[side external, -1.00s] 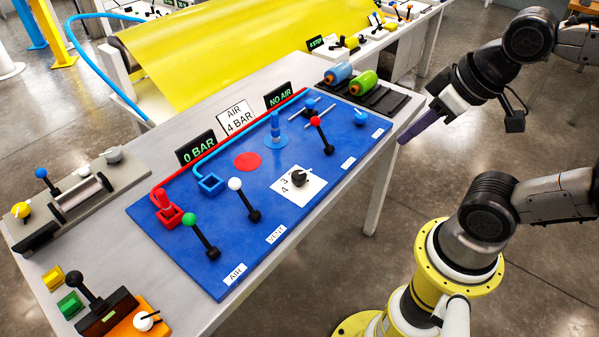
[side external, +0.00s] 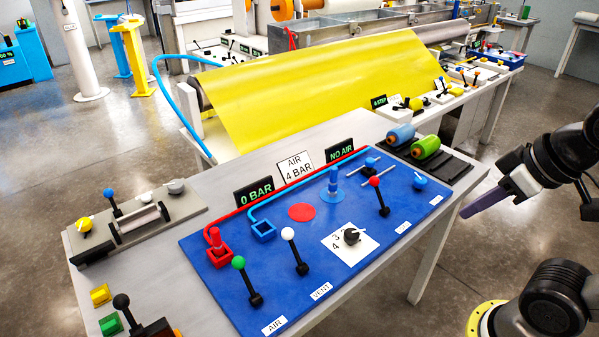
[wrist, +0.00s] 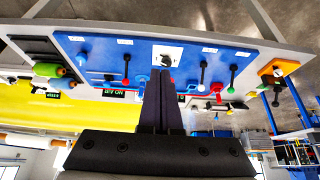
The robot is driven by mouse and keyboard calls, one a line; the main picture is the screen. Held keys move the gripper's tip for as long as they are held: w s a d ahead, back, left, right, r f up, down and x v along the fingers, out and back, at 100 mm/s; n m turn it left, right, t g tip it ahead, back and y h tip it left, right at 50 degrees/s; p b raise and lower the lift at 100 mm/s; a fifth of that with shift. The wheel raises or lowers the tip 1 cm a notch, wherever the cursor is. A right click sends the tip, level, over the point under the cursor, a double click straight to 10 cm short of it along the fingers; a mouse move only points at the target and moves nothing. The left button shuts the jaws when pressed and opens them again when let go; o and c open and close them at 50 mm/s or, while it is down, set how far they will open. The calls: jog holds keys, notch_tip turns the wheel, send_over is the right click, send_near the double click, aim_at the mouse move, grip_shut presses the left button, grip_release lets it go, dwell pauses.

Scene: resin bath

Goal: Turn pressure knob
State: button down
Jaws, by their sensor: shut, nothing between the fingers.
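The pressure knob (side external: 351,236) is a small black dial on a white plate (side external: 338,251) marked 3 and 4, on the blue panel (side external: 290,275). The knob also shows in the wrist view (wrist: 166,60), just beyond my fingertips in the picture. My gripper (side external: 466,212) has long dark purple fingers, shut and empty. It is off the right end of the table, apart from the knob. In the wrist view my fingers (wrist: 160,74) are pressed together. The display (side external: 254,192) reads 0 BAR, the sign (side external: 296,167) AIR 4 BAR, another display (side external: 341,152) NO AIR.
Upright levers with green (side external: 239,263), white (side external: 288,234) and red (side external: 375,182) balls stand around the knob. A blue knob (side external: 420,182) and a blue post (side external: 333,186) are on the panel. Blue and green rollers (side external: 426,147) lie behind.

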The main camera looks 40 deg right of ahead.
jog(key=c, duration=1.3)
grip_release()
jog(key=shift+o, duration=1.4)
jog(key=shift+m, duration=0.5)
jog(key=shift+o, duration=1.1)
jog(key=shift+r+m, duration=0.2)
jog(key=shift+m, duration=0.4)
jog(key=o, duration=0.4)
jog(key=w+r+m, duration=0.1)
jog(key=w+m, duration=0.1)
jog(key=w+r+m, duration=0.2)
jog(key=m, duration=0.1)
jog(key=m+g, duration=0.5)
jog(key=m, duration=0.3)
send_over(352, 232)
notch_tip(352, 232, down, 10)
jog(key=shift+g, duration=0.3)
notch_tip(352, 232, down, 14)
jog(key=shift+r, duration=0.1)
